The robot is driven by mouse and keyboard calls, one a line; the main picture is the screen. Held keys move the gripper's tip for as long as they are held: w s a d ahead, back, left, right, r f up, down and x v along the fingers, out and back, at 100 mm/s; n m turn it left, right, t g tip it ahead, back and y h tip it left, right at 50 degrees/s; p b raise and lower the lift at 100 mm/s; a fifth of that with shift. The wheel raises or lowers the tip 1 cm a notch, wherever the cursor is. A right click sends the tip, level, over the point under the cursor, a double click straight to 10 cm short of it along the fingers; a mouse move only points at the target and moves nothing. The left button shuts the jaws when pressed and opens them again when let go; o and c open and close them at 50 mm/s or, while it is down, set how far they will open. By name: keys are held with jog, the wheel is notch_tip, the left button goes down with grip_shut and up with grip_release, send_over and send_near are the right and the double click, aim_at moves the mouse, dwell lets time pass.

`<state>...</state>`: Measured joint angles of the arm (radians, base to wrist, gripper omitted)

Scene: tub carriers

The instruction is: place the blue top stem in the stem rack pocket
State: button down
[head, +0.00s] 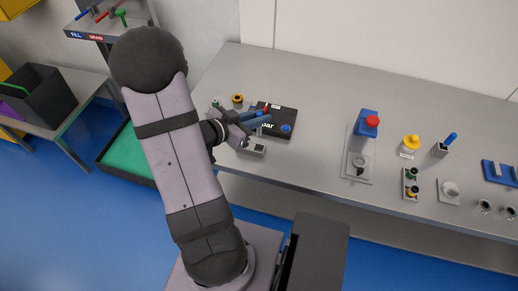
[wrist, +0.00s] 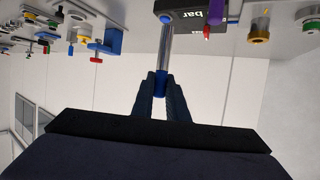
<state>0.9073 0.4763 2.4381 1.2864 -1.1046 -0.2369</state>
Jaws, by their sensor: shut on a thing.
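My gripper (head: 248,124) is shut on the blue top stem, above the left part of the bench. In the wrist view its two dark fingers (wrist: 160,84) pinch the stem's blue part (wrist: 160,80). The stem's bare metal shaft (wrist: 166,46) sticks out beyond the fingertips towards the bench. A shelf rack (head: 104,28) at the top left carries blue, red and green stems and a blue and red label. I cannot tell which pocket in it is empty. The far end of the shaft overlaps the black box in the wrist view, so contact is unclear.
A black box (head: 284,117) with a blue button lies by the gripper. A small grey block (head: 253,148) is just in front. A yellow-ringed part (head: 237,99) stands behind. A blue and red fixture (head: 367,130) and several small holders stand right. The bench between is clear.

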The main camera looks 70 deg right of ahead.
aim_at(259, 135)
jog(key=shift+d+f, duration=0.1)
jog(key=shift+f, duration=3)
jog(key=shift+f, duration=0.15)
jog(key=shift+f+p, duration=0.5)
jog(key=shift+f, duration=1.25)
jog(key=shift+f, duration=0.15)
jog(key=c, duration=1.7)
grip_release()
jog(key=shift+c, duration=0.2)
